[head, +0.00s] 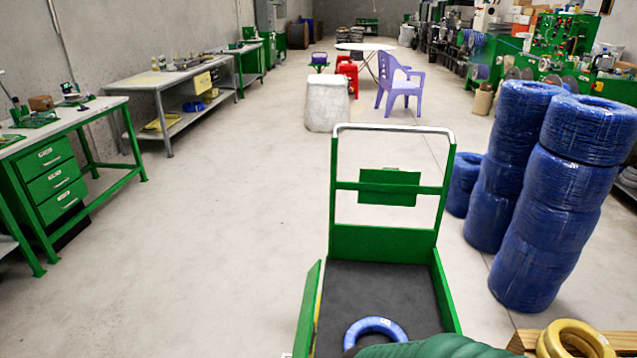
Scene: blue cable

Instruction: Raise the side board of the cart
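The green cart (383,241) stands ahead of me at the bottom centre of the head view, with a tall handle frame at its far end and a dark bed (375,280). Its left side board (307,318) stands up along the bed's left edge and seems to lean slightly outward; its near end is cut off. The right side board (446,292) runs along the right edge. A blue cable coil (353,332) lies on the bed, partly hidden by a green ribbed object (440,348) at the bottom edge. Neither of my grippers shows.
Tall stacks of blue coils (545,230) stand right of the cart. Yellow coils (578,340) lie on a wooden pallet at the bottom right. Green workbenches (75,155) line the left wall. A purple chair (399,85) stands farther back. The floor left of the cart is clear.

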